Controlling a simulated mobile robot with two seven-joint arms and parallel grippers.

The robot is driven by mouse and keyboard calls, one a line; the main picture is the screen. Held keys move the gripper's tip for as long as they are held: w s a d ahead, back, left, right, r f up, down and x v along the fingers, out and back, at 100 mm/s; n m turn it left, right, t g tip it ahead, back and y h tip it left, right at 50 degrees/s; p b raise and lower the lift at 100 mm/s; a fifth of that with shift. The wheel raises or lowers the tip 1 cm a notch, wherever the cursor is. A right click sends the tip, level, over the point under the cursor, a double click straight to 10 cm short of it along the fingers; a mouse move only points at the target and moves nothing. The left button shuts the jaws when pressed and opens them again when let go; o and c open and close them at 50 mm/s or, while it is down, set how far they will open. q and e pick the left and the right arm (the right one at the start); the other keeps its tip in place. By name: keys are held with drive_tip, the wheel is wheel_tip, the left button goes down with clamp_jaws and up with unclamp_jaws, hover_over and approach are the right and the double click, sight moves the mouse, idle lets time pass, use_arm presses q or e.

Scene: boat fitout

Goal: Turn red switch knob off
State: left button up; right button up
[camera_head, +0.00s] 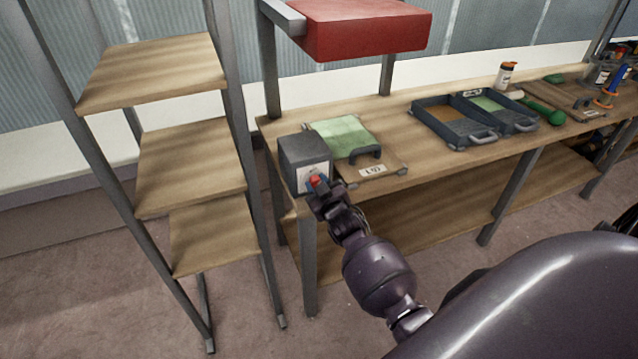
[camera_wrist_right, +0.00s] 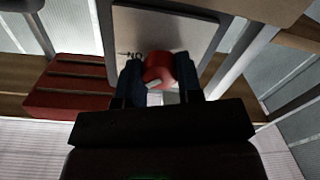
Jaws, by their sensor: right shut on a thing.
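The red switch knob (camera_head: 315,181) sits on the front face of a grey switch box (camera_head: 303,150) at the left end of the workbench. My right gripper (camera_head: 318,188) is at the knob, with its arm reaching in from the lower right. In the right wrist view the red knob (camera_wrist_right: 158,70) lies between the two dark fingers of my right gripper (camera_wrist_right: 160,82), which are shut on it. A pale plate (camera_wrist_right: 180,35) with the letters "NO" beside the knob shows behind it; the rest of its marking is hidden. My left gripper is not in view.
A green pad on a labelled board (camera_head: 373,170) lies just right of the box. Grey trays (camera_head: 452,130) stand farther along the bench (camera_head: 400,110). A red overhead block (camera_head: 365,28) hangs above. A wooden shelf rack (camera_head: 185,160) stands close on the left.

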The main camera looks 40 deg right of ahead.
drive_tip(key=n, duration=0.2)
drive_tip(key=shift+n, duration=0.4)
drive_tip(key=n, duration=0.2)
drive_tip(key=shift+n, duration=1.9)
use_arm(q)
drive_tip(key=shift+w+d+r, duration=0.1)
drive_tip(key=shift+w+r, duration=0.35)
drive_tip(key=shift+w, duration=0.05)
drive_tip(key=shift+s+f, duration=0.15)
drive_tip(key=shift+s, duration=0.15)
use_arm(e)
drive_tip(key=shift+n, duration=0.3)
drive_tip(key=o, duration=0.7)
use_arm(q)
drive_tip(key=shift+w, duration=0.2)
use_arm(e)
drive_tip(key=shift+o, duration=1.1)
drive_tip(key=shift+h, duration=0.3)
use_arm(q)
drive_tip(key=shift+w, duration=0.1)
use_arm(e)
drive_tip(key=shift+s, duration=0.1)
